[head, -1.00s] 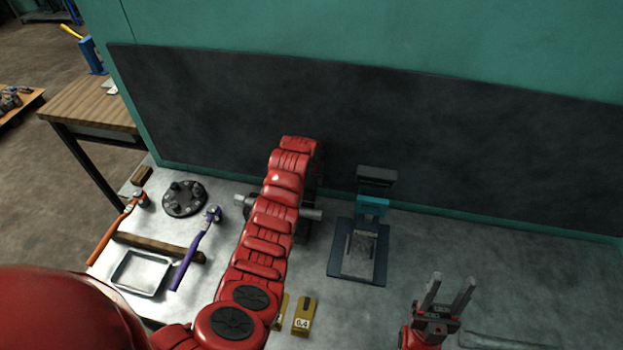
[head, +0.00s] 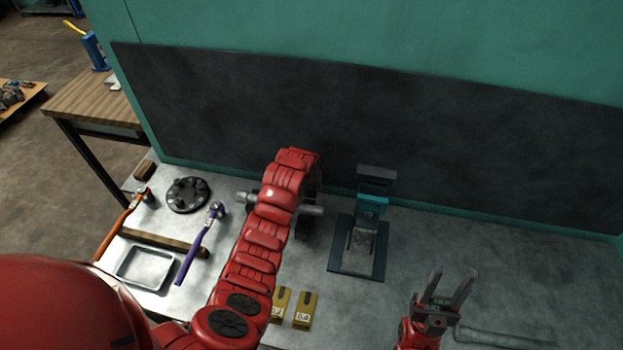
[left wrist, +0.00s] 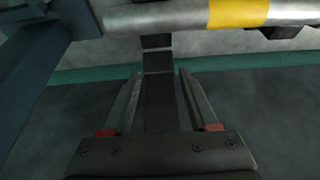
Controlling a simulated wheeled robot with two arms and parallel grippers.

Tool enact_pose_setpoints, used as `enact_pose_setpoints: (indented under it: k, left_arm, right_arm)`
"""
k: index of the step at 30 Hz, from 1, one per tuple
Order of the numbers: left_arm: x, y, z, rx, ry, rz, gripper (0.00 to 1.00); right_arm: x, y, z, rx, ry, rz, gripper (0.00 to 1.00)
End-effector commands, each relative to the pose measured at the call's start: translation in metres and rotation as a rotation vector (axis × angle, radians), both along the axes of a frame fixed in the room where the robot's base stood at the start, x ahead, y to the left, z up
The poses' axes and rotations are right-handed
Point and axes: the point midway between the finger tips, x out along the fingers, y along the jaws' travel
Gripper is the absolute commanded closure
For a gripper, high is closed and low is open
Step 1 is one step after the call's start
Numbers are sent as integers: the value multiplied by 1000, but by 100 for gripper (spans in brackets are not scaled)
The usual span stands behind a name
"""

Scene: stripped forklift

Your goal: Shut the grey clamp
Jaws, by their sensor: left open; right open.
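A silver bar with a yellow band (left wrist: 238,13) crosses the top of the left wrist view. In the head view the grey bar (head: 312,210) pokes out on both sides of my left arm. A dark flat strip (left wrist: 158,90) runs from under the bar down between the fingers of my left gripper (left wrist: 160,75); it may be part of the grey clamp, but I cannot tell. My left gripper is open, its fingers apart from the strip on both sides. In the head view my arm hides it. My right gripper (head: 448,285) is open and empty, at the lower right.
A dark stand with a teal block (head: 370,206) is right of my left arm. The bench's right part is mostly clear.

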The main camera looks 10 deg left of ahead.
Motion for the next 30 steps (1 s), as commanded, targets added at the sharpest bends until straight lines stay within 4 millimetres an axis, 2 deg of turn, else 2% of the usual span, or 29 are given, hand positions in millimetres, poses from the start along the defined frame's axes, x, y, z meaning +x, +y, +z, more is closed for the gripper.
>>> enact_pose_setpoints:
  k: [16,26,30]
  left_arm:
    - [-35,-1,-5,-1,0,-1,40]
    - [-39,-1,-6,-2,-1,-1,40]
    - [-39,-1,-6,-2,-1,-1,18]
  right_arm:
    - [0,0,16,0,0,0,50]
    - [0,0,17,0,0,0,50]
    - [0,0,17,0,0,0,50]
